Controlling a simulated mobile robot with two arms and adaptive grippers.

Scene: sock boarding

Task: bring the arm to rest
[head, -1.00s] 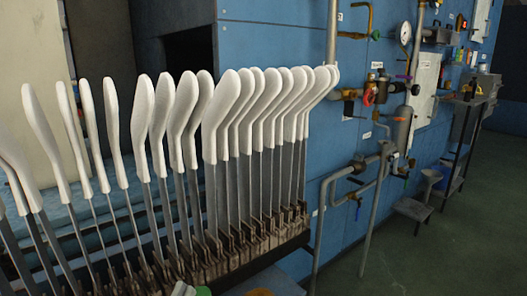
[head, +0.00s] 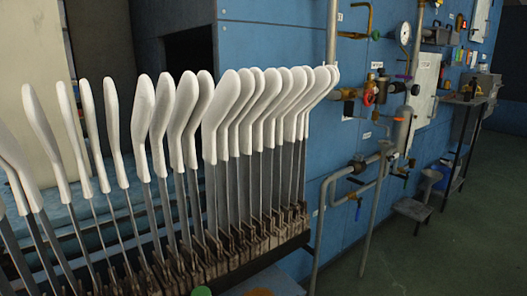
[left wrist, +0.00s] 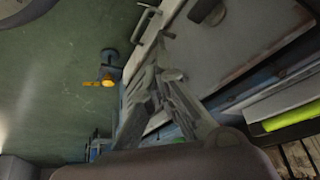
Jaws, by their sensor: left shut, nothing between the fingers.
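My left gripper (left wrist: 158,82) shows in the left wrist view. Its grey fingers are together with nothing between them, over a view of green floor and a pale grey surface. It touches nothing that I can make out. Neither gripper shows in the head view, and my right gripper is in no view. In the head view, white socks (head: 228,110) cover the tops of a long row of upright flat metal boards (head: 213,200).
The boards stand on a dark rail (head: 262,240). A blue panelled wall (head: 265,45) with pipes and valves (head: 375,92) stands behind. Green floor (head: 425,265) is open at right. In the left wrist view, a yellow-green item (left wrist: 292,117) lies at right.

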